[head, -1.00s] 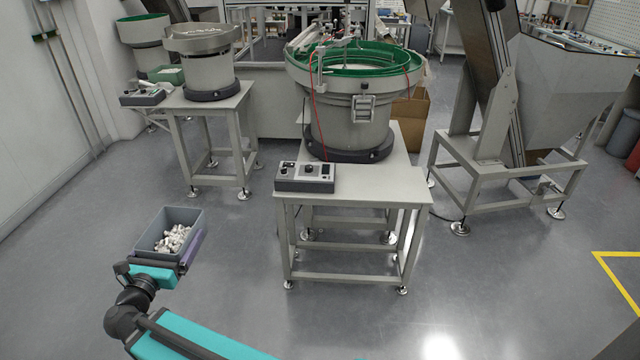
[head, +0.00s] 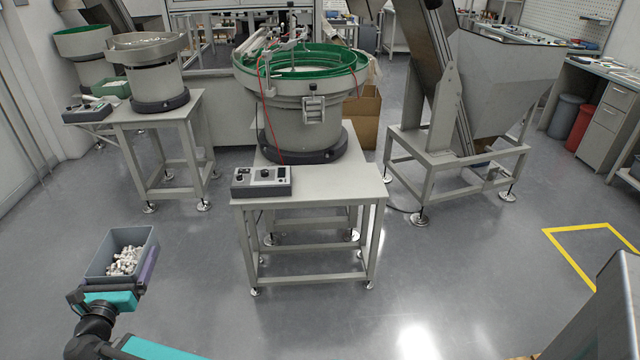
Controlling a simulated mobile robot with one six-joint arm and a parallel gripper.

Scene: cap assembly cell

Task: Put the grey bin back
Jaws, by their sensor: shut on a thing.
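The grey bin (head: 98,261) is at the lower left of the head view, held up in front of me. It is an open box with a heap of small white parts (head: 125,260) in it. My gripper (head: 143,272) is shut on the bin's near right side. The fingertips are partly hidden by the bin wall and the gripper body. The bin looks roughly level and appears clear of the tables.
A table (head: 330,190) with a large green-lined bowl feeder (head: 300,100) and a control box (head: 262,181) stands ahead. A yellow floor marking (head: 575,262) lies at right on open floor.

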